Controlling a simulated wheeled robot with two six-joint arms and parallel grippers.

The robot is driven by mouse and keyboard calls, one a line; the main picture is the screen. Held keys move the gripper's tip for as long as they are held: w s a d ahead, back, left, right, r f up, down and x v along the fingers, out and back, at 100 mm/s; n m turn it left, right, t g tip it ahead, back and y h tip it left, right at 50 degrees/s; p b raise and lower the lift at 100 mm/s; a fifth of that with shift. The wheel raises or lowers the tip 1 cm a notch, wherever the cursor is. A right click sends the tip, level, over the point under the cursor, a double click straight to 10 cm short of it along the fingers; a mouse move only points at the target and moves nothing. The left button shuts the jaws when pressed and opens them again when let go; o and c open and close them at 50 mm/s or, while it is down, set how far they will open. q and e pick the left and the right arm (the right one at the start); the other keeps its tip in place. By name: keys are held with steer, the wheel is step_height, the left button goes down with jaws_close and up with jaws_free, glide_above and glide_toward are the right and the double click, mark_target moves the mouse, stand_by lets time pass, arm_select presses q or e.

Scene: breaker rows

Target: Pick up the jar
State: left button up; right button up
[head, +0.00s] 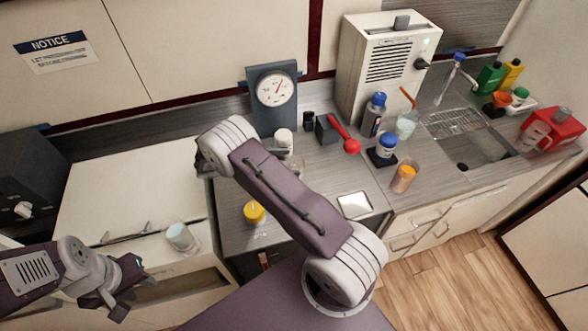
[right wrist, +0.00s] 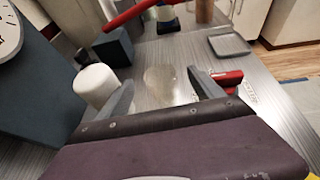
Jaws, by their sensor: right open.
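My right gripper (right wrist: 160,80) is open, with one finger on each side of a faint, clear round shape (right wrist: 160,77) on the counter. This looks like a clear jar or glass, but its outline is hard to make out. In the head view the right arm partly hides this spot, where a clear vessel (head: 294,163) shows. A white-topped cylinder (right wrist: 95,84) stands just left of the left finger; it also shows in the head view (head: 284,137). A yellow-lidded jar (head: 254,212) stands nearer the counter's front. My left gripper (head: 124,287) is open and empty at lower left.
A dial gauge (head: 275,92), a dark block (head: 327,129) and a red-handled tool (head: 345,137) stand behind. An orange-filled cup (head: 404,178) and blue-lidded container (head: 387,146) are right. A glass (head: 181,238) stands left. A flat pale square (head: 354,205) lies near the front edge.

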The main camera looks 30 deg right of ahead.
mark_target(304, 163)
steer(key=shift+d+f, duration=0.15)
steer(key=shift+d, duration=0.1)
steer(key=shift+p+x, duration=0.4)
steer(key=shift+x, duration=0.4)
steer(key=shift+d+f, duration=0.15)
steer(key=shift+d, duration=0.15)
steer(key=p+x, duration=0.2)
steer(key=x, duration=0.2)
steer(key=shift+s+f, duration=0.1)
steer(key=shift+s, duration=0.05)
steer(key=shift+d+f, duration=0.2)
steer(key=shift+f, duration=0.05)
steer(key=c, duration=1.5)
